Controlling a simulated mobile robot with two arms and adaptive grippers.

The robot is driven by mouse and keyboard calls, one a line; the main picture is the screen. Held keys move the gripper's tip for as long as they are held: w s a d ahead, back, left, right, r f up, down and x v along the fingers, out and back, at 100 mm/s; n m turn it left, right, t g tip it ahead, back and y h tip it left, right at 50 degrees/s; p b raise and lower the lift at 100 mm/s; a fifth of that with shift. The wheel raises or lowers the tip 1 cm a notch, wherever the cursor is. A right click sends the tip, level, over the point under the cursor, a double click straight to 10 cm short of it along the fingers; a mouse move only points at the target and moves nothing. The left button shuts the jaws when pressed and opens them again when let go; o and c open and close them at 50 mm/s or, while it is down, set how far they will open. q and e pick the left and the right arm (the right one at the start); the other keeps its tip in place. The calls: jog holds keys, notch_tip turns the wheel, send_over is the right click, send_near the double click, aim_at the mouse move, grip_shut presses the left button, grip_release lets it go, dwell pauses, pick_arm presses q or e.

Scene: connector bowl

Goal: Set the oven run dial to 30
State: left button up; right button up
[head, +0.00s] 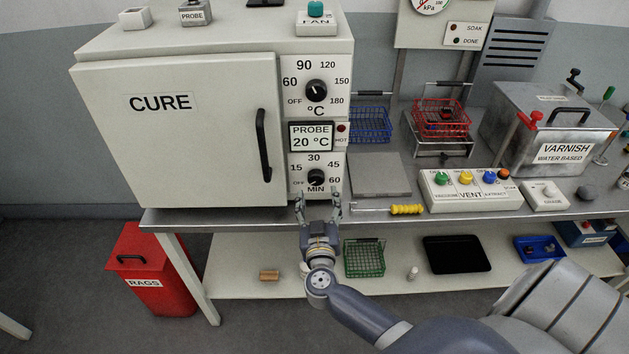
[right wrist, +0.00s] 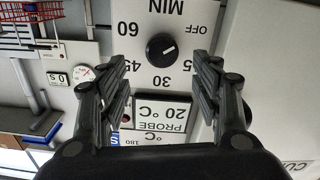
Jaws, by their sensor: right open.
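The oven run dial (head: 316,178) is a black knob above the word MIN on the panel of the white CURE oven (head: 175,130). It also shows in the right wrist view (right wrist: 161,47), upside down, with its white mark toward OFF. The 30 stands on the side nearest the probe display (head: 311,136). My right gripper (head: 318,201) is open and empty just below and in front of the dial. In the right wrist view its fingers (right wrist: 163,75) stand either side of the dial's column, apart from the knob. My left gripper is not in view.
The temperature dial (head: 316,90) sits above the display. The oven door handle (head: 263,145) juts out to the left. A yellow-handled tool (head: 406,209) and a vent switch box (head: 470,190) are on the bench to the right. A green basket (head: 364,258) is on the lower shelf.

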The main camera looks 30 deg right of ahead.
aim_at(316, 180)
jog(key=x, duration=0.7)
jog(key=shift+w, duration=0.35)
jog(key=c, duration=1.1)
